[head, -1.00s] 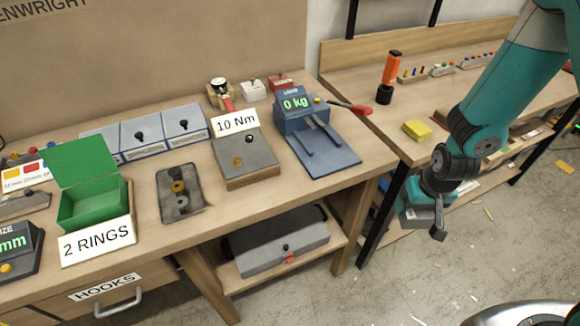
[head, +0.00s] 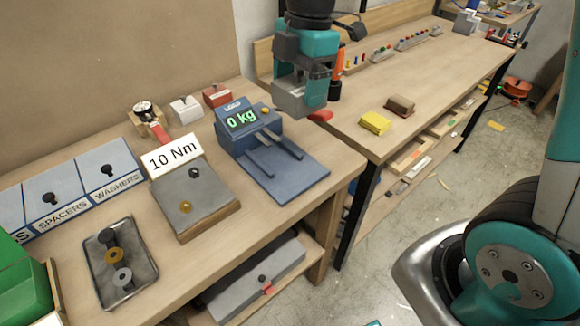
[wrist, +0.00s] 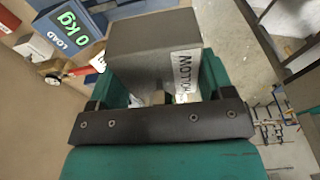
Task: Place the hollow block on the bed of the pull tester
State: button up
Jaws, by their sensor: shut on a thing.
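The hollow block (wrist: 150,50) is a grey block with a white label, partly cut off, on its right side in the wrist view. My gripper (wrist: 155,98) is shut on it. In the head view my gripper (head: 303,78) holds the grey block (head: 292,100) up in the air, to the upper right of the pull tester (head: 240,122). The pull tester is blue, and its display reads 0 kg under LOAD. Its bed (head: 308,182) is a flat blue plate with two raised rails, and nothing lies on it.
Left of the tester are a wooden block marked 10 Nm (head: 195,205), a dark tray (head: 122,285) with rings, and labelled blue bins (head: 55,195). An orange tool (head: 337,75) stands behind my gripper. A yellow block (head: 375,123) and a brown block (head: 400,106) lie on the right bench.

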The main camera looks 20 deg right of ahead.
jog(key=shift+f, duration=0.3)
notch_tip(320, 180, down, 19)
jog(key=shift+r+p, duration=0.1)
jog(key=shift+p, duration=0.55)
jog(key=shift+f, duration=0.2)
jog(key=o, duration=1.1)
jog(key=shift+c, duration=0.2)
jog(key=shift+r, duration=0.15)
